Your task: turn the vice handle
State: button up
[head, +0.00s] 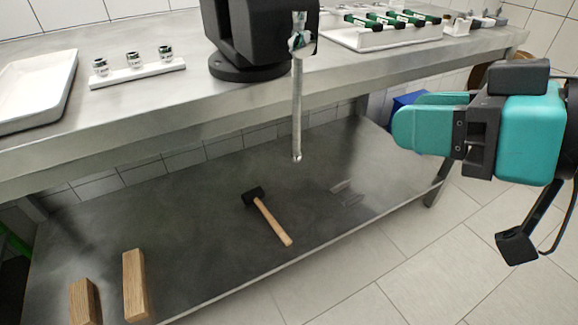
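The black vice (250,38) is mounted on the metal workbench near its front edge, with its top cut off by the frame. Its handle (297,110) is a thin grey metal bar that hangs nearly upright from the vice's screw end, in front of the bench edge and down past it. My gripper (404,113) is at the right, teal with its fingers pointing left toward the handle. A clear gap lies between the fingertips and the handle. The fingers overlap in this view, so their opening is hard to judge.
The workbench (130,110) carries a white tray (35,88), a holder with small metal fittings (137,76) and a rack with green-handled parts (385,38). The lower shelf (190,215) holds a hammer (270,220) and wooden blocks (135,285). The space between gripper and handle looks free.

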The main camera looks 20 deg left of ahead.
jog(key=t+y+b, duration=0.2)
jog(key=b, duration=0.6)
send_near(300, 120)
jog(key=s+f+v, duration=0.1)
jog(key=v, duration=0.4)
jog(key=y+b, duration=0.1)
jog(key=b, duration=0.2)
jog(key=shift+t, duration=0.5)
jog(key=p+x, duration=0.3)
jog(key=x, duration=0.3)
jog(key=p+x, duration=0.3)
jog(key=x, duration=0.3)
jog(key=p+x, duration=0.3)
jog(key=x, duration=0.3)
jog(key=shift+w+d+f, duration=0.15)
jog(key=shift+w+f, duration=0.05)
jog(key=shift+f, duration=0.1)
jog(key=shift+c, duration=0.2)
grip_shut()
